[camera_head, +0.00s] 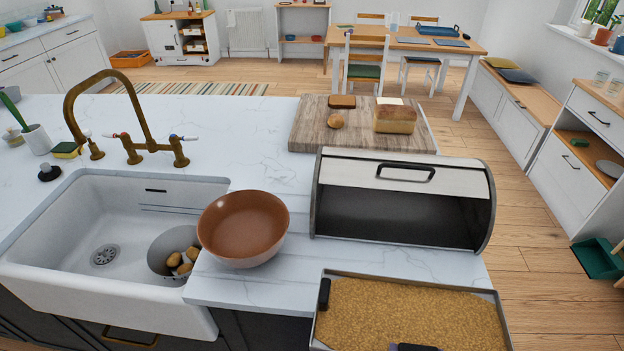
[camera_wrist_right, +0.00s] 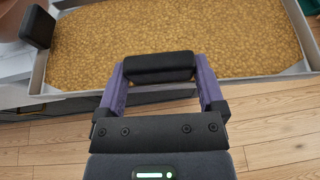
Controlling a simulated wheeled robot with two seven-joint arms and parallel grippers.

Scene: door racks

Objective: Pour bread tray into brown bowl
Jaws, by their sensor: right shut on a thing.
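The brown bowl (camera_head: 243,228), brown inside and pale outside, stands upright on the white counter right of the sink. Its inside looks empty. The bread tray (camera_head: 318,325) is a grey metal tray filled with golden crumbs, at the bottom right in the head view, in front of the counter edge. It looks roughly level. It has a black handle (camera_head: 323,293) on its left side. In the right wrist view my right gripper (camera_wrist_right: 160,72) is shut on the tray's black near-side handle, with a purple finger at each end. My left gripper is not in view.
A bread bin (camera_head: 400,205) with a silver lid stands behind the tray. A wooden board (camera_head: 310,128) with bread lies beyond it. The sink (camera_head: 75,215) is left of the bowl, with several potatoes in a grey container. Counter between bowl and bin is clear.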

